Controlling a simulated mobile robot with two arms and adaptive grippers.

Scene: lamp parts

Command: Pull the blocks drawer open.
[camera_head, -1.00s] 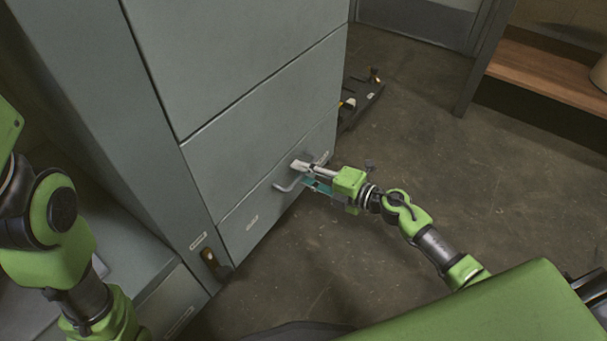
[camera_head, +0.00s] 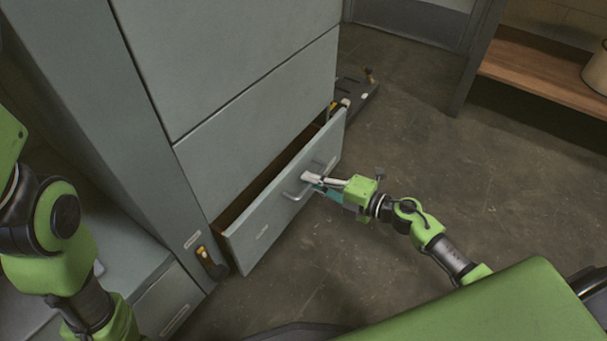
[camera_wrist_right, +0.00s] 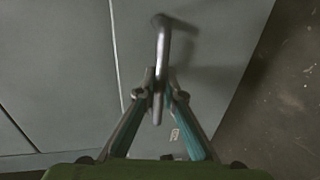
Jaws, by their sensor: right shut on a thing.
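The blocks drawer (camera_head: 262,222) is the bottom drawer of the grey cabinet. It stands partly open, with a dark gap and brown inner side showing behind its front. What lies inside is hidden. My right gripper (camera_head: 314,180) is shut on the drawer's metal bar handle (camera_head: 292,193). In the right wrist view, the fingers (camera_wrist_right: 159,95) close on the handle (camera_wrist_right: 162,60) from both sides. My left arm shows at the left edge of the head view, but its gripper is outside the picture.
The grey cabinet (camera_head: 215,60) rises above the drawer. A low grey unit (camera_head: 165,305) stands at the lower left. A dark flat object (camera_head: 358,92) lies on the floor beyond the cabinet. A wooden shelf (camera_head: 545,75) is at the upper right. The floor (camera_head: 440,165) between is clear.

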